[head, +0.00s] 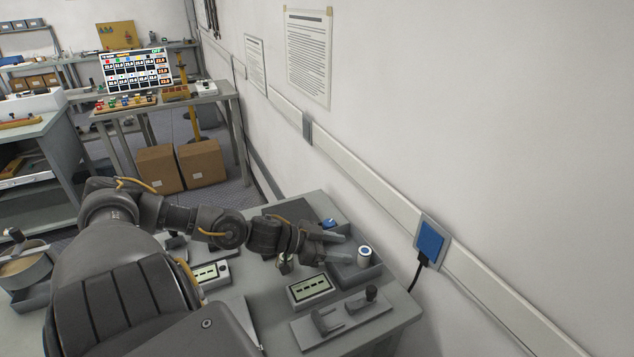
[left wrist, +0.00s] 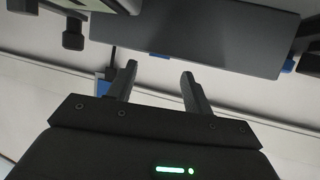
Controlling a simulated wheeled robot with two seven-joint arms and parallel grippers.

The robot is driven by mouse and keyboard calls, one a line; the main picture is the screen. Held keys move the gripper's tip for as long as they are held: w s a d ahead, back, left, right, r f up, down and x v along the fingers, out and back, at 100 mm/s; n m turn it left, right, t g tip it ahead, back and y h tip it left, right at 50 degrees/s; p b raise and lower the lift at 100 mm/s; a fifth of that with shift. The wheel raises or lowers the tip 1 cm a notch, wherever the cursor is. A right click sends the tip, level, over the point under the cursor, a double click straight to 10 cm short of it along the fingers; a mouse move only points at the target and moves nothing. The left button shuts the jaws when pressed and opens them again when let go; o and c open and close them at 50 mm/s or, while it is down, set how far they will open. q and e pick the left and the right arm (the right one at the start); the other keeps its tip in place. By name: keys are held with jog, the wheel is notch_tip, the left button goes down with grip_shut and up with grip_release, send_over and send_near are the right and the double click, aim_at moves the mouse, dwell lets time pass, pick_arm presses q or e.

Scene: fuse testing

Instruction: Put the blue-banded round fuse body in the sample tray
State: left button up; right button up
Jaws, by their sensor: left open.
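A short round white body (head: 364,252) with blue at its top stands upright at the right end of a grey tray (head: 372,272) in the head view. It looks like the blue-banded round fuse body. My left gripper (head: 347,247) is open over the tray, its fingertips just left of the round body and apart from it. In the left wrist view, the two fingers (left wrist: 160,86) are spread with nothing between them. A grey panel (left wrist: 200,40), perhaps the tray, shows beyond them. My arm hides part of the tray. My right gripper is not in view.
A small blue piece (head: 329,223) lies at the tray's far part. A meter (head: 310,288) and a grey fixture with a black knob (head: 343,318) stand in front. The wall with a blue socket (head: 431,240) and cable is close on the right.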

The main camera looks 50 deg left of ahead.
pick_arm(q)
jog(key=p+v, duration=0.2)
jog(key=v, duration=0.4)
jog(key=shift+s+a+r, duration=0.2)
jog(key=shift+s+r, duration=0.05)
jog(key=shift+w+d+f, duration=0.1)
dwell(0.4)
jog(key=b, duration=0.2)
send_near(360, 251)
jog(key=shift+x, duration=1.2)
jog(key=x, duration=0.5)
jog(key=shift+w, duration=0.15)
jog(key=shift+w+d+f, duration=0.25)
jog(key=shift+w+d, duration=0.05)
jog(key=shift+w, duration=0.15)
